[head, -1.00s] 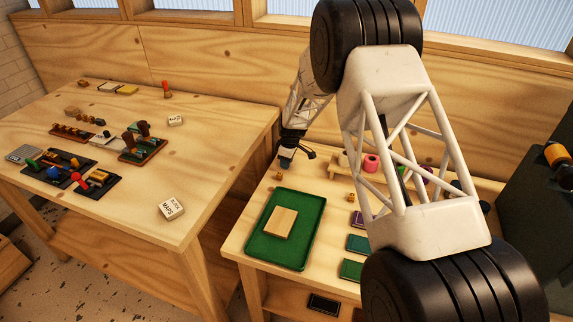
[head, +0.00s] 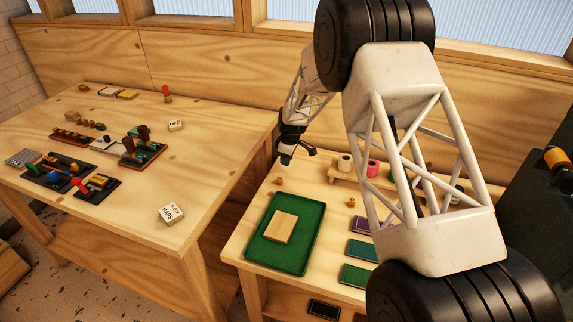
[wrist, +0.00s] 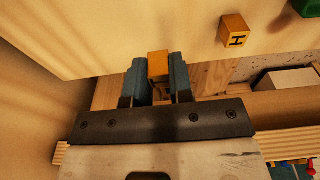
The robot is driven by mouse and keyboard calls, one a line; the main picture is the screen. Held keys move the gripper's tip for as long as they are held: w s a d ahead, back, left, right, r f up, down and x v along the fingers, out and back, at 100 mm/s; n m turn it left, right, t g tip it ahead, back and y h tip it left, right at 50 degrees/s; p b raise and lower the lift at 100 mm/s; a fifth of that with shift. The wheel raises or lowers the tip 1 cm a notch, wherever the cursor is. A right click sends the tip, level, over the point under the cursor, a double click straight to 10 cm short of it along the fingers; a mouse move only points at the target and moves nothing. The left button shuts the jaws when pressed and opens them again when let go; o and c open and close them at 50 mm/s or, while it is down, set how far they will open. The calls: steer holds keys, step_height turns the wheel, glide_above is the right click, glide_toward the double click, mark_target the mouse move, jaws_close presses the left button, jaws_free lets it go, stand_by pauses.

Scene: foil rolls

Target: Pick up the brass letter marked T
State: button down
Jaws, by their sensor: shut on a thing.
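My gripper (wrist: 158,82) is shut on a small brass block (wrist: 158,65) in the wrist view. The block sits between the blue-grey fingertips; the face showing bears no readable letter, so I cannot tell which letter it is. Another brass letter, marked H (wrist: 235,35), stands apart to the upper right on the table. In the head view my gripper (head: 287,160) is over the left back part of the right table. One brass block (head: 279,181) lies just below it in the picture, and another (head: 351,202) lies to the right; their letters are too small to read.
A green tray (head: 257,258) with a wooden block (head: 280,228) lies in front of my gripper. A wooden rack (head: 343,177) with rolls stands to its right. Purple (head: 362,224) and green pieces lie right of the tray. The left table (head: 215,160) holds several tools and cards.

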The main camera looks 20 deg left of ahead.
steer(key=s+d, duration=0.2)
steer(key=s, duration=0.2)
steer(key=s+d, duration=0.3)
steer(key=s, duration=0.2)
steer(key=s+d+r, duration=0.1)
steer(key=s+d, duration=0.2)
steer(key=s, duration=0.1)
steer(key=shift+s, duration=0.3)
steer(key=shift+s+r, duration=0.1)
steer(key=shift+s, duration=0.05)
stand_by(0.3)
